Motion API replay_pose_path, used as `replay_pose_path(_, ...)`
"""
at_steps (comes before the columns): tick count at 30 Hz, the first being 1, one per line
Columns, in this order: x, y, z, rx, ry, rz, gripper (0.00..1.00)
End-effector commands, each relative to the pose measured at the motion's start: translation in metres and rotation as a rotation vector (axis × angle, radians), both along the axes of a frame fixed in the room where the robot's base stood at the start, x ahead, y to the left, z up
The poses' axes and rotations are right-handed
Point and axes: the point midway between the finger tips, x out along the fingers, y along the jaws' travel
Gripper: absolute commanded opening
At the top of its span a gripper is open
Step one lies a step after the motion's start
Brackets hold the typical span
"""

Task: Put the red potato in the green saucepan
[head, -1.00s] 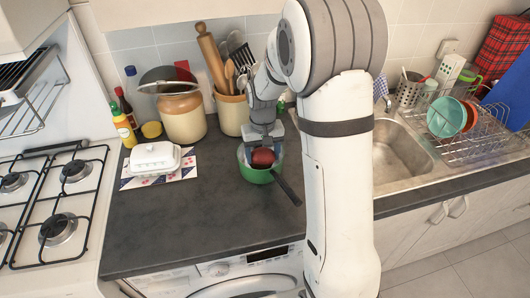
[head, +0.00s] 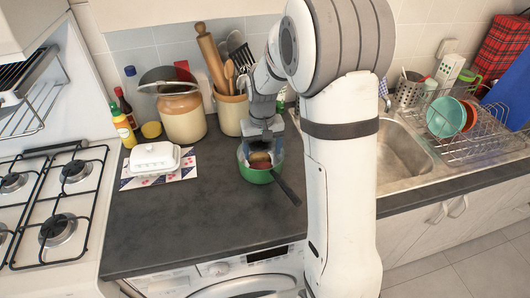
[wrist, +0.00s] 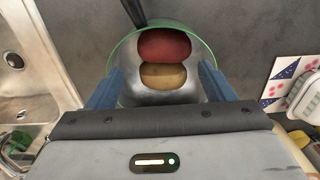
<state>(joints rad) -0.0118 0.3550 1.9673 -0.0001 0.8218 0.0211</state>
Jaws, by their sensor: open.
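The green saucepan (head: 258,176) stands on the dark counter with its black handle pointing to the front right. The red potato (wrist: 164,46) lies inside the pan in the wrist view, and its top shows in the head view (head: 261,165). A yellow-brown potato (wrist: 164,76) lies in the pan beside the red one, touching it or nearly so. My gripper (wrist: 158,88) is open right above the pan, its two blue fingers apart on either side of the pan's near part, with nothing held between them.
A white butter dish (head: 155,157) on a patterned mat stands to the left. A utensil pot (head: 232,113) and a lidded jar (head: 182,112) stand behind. The sink (head: 400,152) is to the right, the gas hob (head: 58,205) far left. The front counter is clear.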

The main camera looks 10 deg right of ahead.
Motion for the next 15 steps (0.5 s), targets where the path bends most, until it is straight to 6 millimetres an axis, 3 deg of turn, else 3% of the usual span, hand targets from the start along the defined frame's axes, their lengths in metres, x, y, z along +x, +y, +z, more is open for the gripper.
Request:
replay_pose_path(9, 0.001, 0.000, 0.071, 0.000, -0.004, 0.001, 0.76)
replay_pose_path(15, 0.001, 0.000, 0.097, 0.000, -0.003, 0.001, 0.76)
